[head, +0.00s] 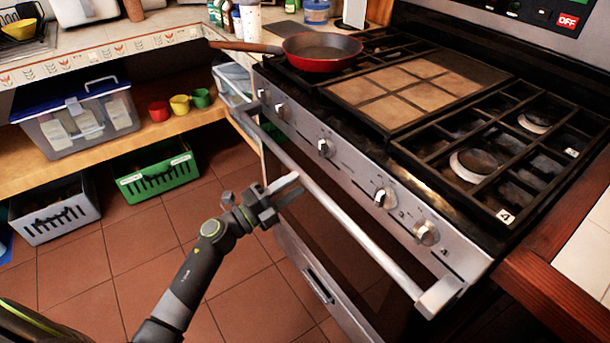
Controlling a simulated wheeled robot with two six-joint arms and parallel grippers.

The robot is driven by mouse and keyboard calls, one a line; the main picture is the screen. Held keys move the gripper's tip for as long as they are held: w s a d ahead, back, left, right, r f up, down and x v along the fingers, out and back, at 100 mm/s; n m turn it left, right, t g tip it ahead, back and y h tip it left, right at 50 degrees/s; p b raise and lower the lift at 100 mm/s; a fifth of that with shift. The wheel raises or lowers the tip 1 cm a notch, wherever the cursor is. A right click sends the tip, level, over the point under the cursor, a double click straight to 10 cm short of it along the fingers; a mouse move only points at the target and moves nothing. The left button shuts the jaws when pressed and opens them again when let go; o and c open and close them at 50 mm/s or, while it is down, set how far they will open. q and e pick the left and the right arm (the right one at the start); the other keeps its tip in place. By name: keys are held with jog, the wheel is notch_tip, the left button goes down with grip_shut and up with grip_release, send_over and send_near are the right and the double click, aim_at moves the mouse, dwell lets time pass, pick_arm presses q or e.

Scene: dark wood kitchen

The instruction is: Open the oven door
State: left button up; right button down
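The oven is the steel stove at the right, with a dark front panel and a row of knobs. Its door (345,238) looks shut. A long steel handle bar (345,218) runs across the top of the door, from upper left to lower right. My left gripper (290,188) is at the left half of the handle, its fingertips close to the bar. I cannot tell whether it touches the bar or how far its fingers are apart. My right gripper is not in view.
A red pan (322,52) stands on the stovetop, its wooden handle reaching left past the edge. A steel drawer (318,285) lies below the door. A green crate (157,170) and a grey crate (55,210) sit at the left. The tiled floor before the oven is clear.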

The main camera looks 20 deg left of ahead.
aim_at(304, 179)
pick_arm(q)
jog(key=shift+x, duration=2.1)
jog(key=shift+c, duration=0.4)
grip_shut()
